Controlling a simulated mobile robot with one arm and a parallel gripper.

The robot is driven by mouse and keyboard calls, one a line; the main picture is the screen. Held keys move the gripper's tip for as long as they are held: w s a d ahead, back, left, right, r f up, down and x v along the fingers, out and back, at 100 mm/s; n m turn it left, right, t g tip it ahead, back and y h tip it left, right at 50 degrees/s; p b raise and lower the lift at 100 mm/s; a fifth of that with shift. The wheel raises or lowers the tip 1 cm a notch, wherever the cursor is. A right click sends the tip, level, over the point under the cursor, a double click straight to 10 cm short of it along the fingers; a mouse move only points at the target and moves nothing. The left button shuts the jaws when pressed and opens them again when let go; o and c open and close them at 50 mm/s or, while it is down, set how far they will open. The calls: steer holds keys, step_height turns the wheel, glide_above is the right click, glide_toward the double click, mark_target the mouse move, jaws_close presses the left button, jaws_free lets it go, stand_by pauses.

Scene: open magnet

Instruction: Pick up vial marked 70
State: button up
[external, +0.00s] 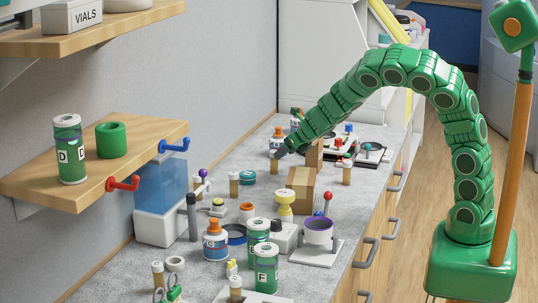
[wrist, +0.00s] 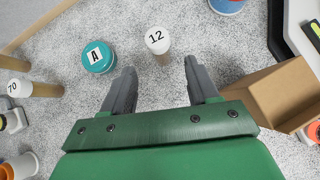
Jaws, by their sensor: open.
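The vial marked 70 (wrist: 36,90) is at the left edge of the wrist view. It has a white top and a tan body, and lies outside my jaws, to their left. My gripper (wrist: 160,82) is open and empty, its two grey fingers apart. A vial marked 12 (wrist: 158,42) stands just beyond the fingertips, between their lines. In the external view my gripper (external: 281,153) is low over the far part of the counter. Several white-topped vials show there, but their numbers are too small to read.
A teal-lidded jar marked A (wrist: 97,57) is between vial 70 and my gripper. Another tan vial (wrist: 12,62) stands beside vial 70. A cardboard box (wrist: 265,95) is close on the right. The counter (external: 150,268) is crowded; a wooden shelf (external: 35,190) overhangs its left side.

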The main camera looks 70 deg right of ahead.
steer(key=shift+r, duration=0.15)
steer(key=shift+r, duration=2.35)
